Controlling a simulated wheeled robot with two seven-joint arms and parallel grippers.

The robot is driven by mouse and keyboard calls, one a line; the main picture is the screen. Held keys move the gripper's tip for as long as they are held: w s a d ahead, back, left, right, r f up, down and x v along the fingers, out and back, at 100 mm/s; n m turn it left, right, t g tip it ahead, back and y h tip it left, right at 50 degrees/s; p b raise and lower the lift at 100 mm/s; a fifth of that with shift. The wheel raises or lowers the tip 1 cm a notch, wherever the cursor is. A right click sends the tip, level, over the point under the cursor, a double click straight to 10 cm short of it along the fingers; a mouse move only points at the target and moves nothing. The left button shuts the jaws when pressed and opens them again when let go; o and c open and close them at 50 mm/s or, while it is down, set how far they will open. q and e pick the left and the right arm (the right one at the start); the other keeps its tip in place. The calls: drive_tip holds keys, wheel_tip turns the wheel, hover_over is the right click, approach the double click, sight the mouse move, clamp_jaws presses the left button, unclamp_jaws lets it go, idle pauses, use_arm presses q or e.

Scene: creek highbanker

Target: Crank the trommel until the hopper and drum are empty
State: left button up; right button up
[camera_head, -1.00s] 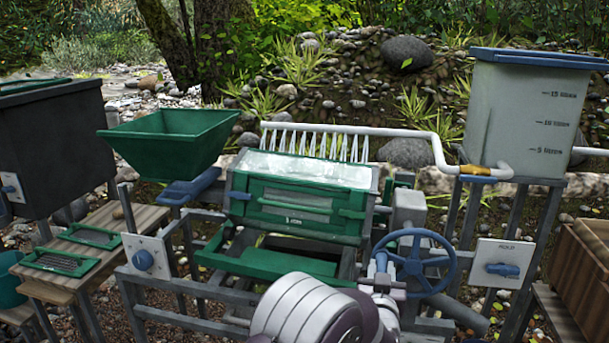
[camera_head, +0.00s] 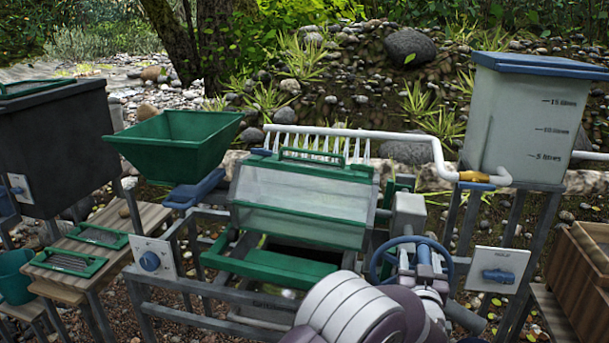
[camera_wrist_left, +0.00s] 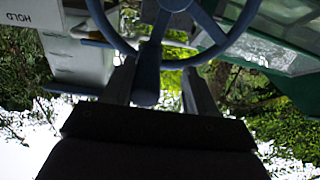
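The green hopper (camera_head: 172,150) stands left of the drum; its visible inner wall is bare green and its bottom is hidden. The trommel drum (camera_head: 300,195) has green frames and pale, see-through panels; its contents cannot be made out. The blue crank wheel (camera_head: 374,262) is at the drum's right end, partly hidden by my left gripper (camera_head: 425,258). In the left wrist view, the blue crank handle (camera_wrist_left: 146,85) stands between my left gripper's fingers (camera_wrist_left: 160,90), close to the left one, with a gap to the right one. My right gripper is out of view.
A white spray pipe (camera_head: 350,132) runs behind the drum from the water tank (camera_head: 530,120). A valve panel (camera_head: 497,270) is at right and another panel with a blue knob (camera_head: 153,259) at left. A green tray (camera_head: 270,265) sits below the drum.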

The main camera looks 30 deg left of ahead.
use_arm(q)
drive_tip(key=shift+a, duration=0.1)
drive_tip(key=p+v, duration=0.1)
drive_tip(key=v, duration=0.8)
